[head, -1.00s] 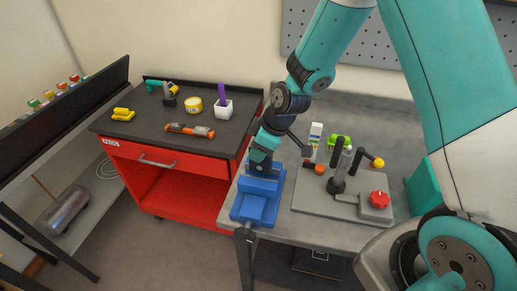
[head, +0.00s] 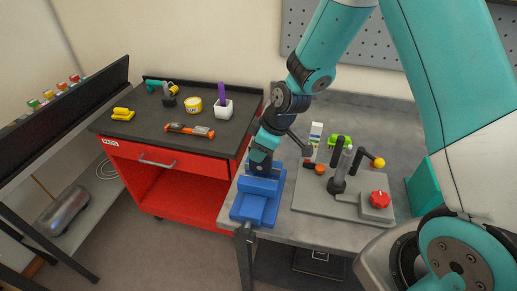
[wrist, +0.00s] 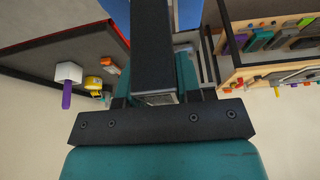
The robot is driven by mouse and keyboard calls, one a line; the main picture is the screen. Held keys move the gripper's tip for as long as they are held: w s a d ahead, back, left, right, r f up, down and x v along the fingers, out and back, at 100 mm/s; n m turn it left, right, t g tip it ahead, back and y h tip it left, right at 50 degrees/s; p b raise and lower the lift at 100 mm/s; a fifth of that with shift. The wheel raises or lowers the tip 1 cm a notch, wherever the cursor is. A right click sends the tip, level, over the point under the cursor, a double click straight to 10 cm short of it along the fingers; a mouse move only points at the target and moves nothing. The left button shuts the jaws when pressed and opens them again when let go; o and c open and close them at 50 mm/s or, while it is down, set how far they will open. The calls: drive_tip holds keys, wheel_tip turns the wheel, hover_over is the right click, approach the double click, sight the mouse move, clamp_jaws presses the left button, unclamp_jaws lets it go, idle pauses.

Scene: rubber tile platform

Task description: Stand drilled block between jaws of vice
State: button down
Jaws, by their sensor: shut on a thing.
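The dark drilled block (head: 261,167) is held upright below my gripper (head: 261,156), which is shut on it. The blue vice (head: 256,204) stands at the left front corner of the grey bench. The block's lower end is at the vice's jaws, but I cannot tell whether it rests on the vice. In the wrist view the dark block (wrist: 151,45) runs up the middle, between the teal fingers, with part of the blue vice (wrist: 187,12) beyond it. No drilled hole can be made out.
A grey fixture plate (head: 315,208) with a red knob (head: 380,199) lies right of the vice.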

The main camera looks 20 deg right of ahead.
drive_tip(key=shift+f, duration=0.15)
drive_tip(key=shift+f+b, duration=0.8)
drive_tip(key=shift+f, duration=0.1)
idle(1.0)
drive_tip(key=shift+f+b, duration=1)
drive_tip(key=shift+b, duration=0.05)
drive_tip(key=shift+f+b, duration=0.35)
drive_tip(key=shift+f, duration=0.05)
drive_tip(key=c, duration=0.7)
unclamp_jaws()
drive_tip(key=shift+r, duration=0.1)
